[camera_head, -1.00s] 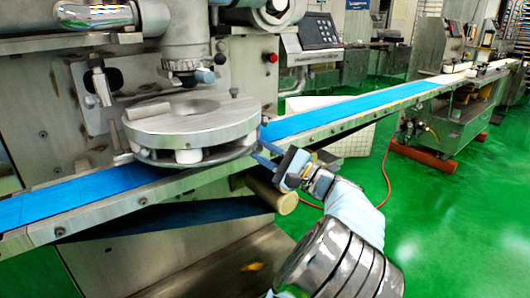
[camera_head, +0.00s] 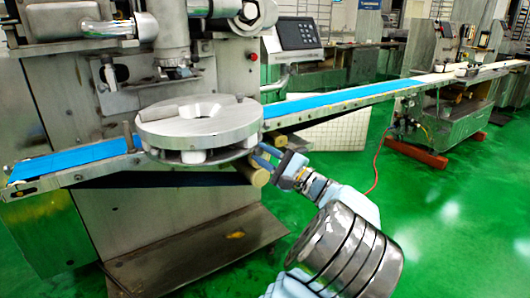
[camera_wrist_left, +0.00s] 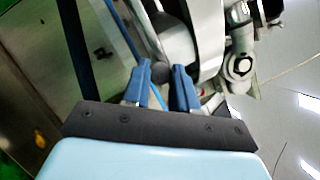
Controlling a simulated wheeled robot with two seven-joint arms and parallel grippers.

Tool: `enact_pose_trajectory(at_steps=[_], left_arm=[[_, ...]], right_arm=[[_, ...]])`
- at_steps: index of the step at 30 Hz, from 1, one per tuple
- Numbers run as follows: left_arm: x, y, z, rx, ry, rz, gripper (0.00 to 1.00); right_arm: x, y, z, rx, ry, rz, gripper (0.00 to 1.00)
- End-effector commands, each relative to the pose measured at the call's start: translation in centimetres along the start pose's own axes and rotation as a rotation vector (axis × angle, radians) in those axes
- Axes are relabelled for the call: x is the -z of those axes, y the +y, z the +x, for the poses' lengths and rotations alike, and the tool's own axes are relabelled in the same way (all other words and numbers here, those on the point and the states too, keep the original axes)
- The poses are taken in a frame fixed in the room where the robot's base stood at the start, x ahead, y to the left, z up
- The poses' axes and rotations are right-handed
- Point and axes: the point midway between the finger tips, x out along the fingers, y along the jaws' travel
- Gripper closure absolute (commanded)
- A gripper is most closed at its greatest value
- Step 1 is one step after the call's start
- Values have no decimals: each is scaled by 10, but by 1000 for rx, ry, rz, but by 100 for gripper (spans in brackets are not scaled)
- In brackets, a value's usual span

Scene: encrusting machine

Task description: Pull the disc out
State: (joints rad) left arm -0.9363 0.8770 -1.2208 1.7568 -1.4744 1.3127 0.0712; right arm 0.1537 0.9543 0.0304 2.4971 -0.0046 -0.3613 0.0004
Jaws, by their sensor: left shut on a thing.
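The disc (camera_head: 165,128) is a thick grey metal ring with a central hole and a raised bar on top, above a thinner lower plate with white spacers between. In the head view it is roughly level, in front of the blue belt and below the nozzle. My left gripper (camera_head: 262,157) is at its right edge, shut on it. In the left wrist view the two blue fingers (camera_wrist_left: 161,82) are a little apart, with the disc (camera_wrist_left: 208,40) nearly edge-on beyond them. The exact contact is hard to see. My right gripper is not in view.
The encrusting machine's nozzle (camera_head: 178,70) hangs behind and above the disc. The blue conveyor belt (camera_head: 345,97) runs from left to far right. A metal base plate (camera_head: 195,250) lies below on the green floor (camera_head: 440,220). Open floor lies to the right.

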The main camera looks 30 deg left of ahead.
Motion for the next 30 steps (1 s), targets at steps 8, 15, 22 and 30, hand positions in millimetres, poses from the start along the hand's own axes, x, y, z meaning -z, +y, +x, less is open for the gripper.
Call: enact_pose_trajectory(at_steps=[8,15,22,30], left_arm=[[-2,0,-6,-1,2,0,100],[-2,0,-6,-1,2,-1,100],[-2,0,-6,0,2,-1,50],[-2,0,-6,0,1,-1,47]], right_arm=[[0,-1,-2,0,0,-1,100],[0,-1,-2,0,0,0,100],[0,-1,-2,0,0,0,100],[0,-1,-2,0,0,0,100]])
